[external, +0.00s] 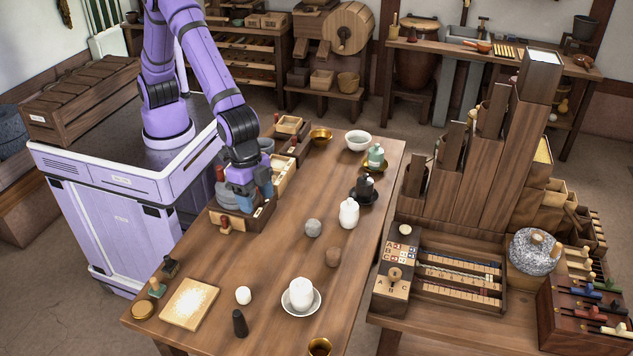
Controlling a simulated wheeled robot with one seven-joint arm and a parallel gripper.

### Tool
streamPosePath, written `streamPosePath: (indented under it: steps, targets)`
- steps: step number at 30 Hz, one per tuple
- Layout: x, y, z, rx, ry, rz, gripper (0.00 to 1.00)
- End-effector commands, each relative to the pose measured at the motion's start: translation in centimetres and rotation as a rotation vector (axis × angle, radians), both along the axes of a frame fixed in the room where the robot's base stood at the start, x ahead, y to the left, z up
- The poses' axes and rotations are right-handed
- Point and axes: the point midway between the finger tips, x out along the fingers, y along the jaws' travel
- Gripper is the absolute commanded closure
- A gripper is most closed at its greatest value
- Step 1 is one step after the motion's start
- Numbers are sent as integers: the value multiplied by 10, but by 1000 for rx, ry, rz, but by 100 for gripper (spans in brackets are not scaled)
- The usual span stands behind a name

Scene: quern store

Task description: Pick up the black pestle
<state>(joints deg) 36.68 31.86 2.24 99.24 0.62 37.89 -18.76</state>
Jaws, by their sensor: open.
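A small black upright object that looks like the black pestle (239,323) stands on the wooden table (200,257) near its front edge. My gripper (249,200) is far from it, at the table's left side, pointing down over a wooden box (245,217). The gripper is open; its fingers are partly lost against the box and the small items there, and I see nothing clearly held. A black bottle-like piece (365,187) stands on a dark saucer at the far right of the table.
Near the black object are a white ball (243,295), a pale square board (189,302), a white cup (300,291) on a saucer and a brass bowl (319,346). Grey (313,228) and brown (333,257) lumps lie mid-table. A crowded side bench (410,318) stands right.

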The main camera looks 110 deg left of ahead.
Motion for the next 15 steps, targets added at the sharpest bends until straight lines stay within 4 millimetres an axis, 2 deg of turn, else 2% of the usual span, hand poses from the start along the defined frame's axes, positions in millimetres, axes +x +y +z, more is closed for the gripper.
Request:
streamPosePath:
  steps: [1, 9, 12, 15]
  targets:
    - [0, -19, -23, 8, 10, -16, 38]
    - [-13, -102, -129, 39, 42, -70, 38]
    - [-21, -122, -160, 47, 48, -86, 38]
    - [-27, -135, -180, 52, 52, -95, 38]
